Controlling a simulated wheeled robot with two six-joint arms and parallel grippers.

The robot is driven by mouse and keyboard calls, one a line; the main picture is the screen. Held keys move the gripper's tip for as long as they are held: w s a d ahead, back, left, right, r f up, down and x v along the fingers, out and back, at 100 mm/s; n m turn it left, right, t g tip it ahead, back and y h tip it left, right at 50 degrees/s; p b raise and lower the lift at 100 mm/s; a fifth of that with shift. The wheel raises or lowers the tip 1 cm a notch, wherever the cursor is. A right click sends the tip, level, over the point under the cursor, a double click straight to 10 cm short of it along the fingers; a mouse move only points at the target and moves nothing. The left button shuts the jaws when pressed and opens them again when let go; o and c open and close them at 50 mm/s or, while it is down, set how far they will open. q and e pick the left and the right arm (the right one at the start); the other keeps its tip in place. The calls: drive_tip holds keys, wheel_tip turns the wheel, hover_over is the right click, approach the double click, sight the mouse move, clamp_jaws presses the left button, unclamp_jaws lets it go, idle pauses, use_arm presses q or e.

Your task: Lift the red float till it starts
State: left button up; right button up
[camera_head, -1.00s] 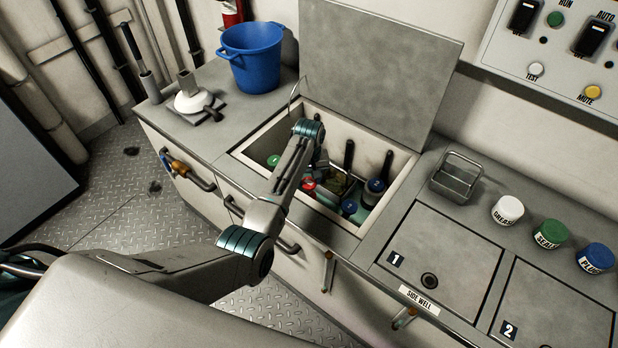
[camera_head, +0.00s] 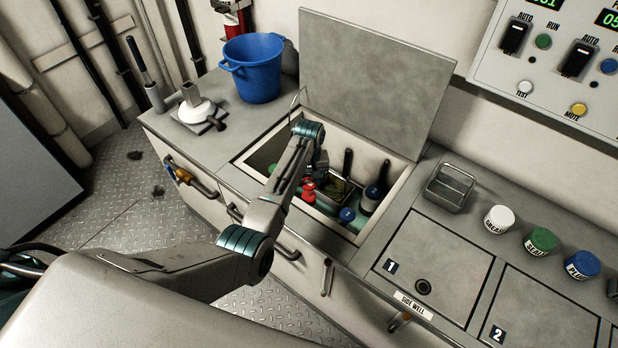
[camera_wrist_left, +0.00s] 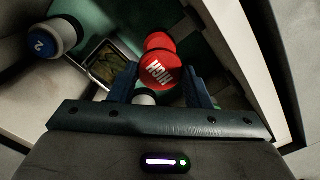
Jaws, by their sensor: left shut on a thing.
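The red float (camera_head: 309,191) is inside the open well, close to its front wall. In the left wrist view the red float (camera_wrist_left: 161,68) shows a round top marked HIGH, between the two fingers. My left gripper (camera_wrist_left: 163,88) is shut on it. In the head view my left arm reaches down into the well and its wrist hides most of the gripper. A blue-topped float marked 2 (camera_head: 347,214) stands to the right of the red one; it also shows in the left wrist view (camera_wrist_left: 42,42). My right gripper is in neither view.
The well's grey lid (camera_head: 375,75) stands open behind. A dark float (camera_head: 372,197) is at the well's right side. A blue bucket (camera_head: 255,68) stands at the back left. A control panel (camera_head: 560,60) hangs above.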

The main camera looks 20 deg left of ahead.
use_arm(q)
drive_tip(key=shift+w+r, duration=0.1)
drive_tip(key=shift+r, duration=0.05)
drive_tip(key=o, duration=1.4)
drive_tip(key=shift+r, duration=0.1)
wheel_tip(320, 180, up, 11)
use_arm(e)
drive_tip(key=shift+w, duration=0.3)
use_arm(q)
drive_tip(key=shift+f, duration=0.2)
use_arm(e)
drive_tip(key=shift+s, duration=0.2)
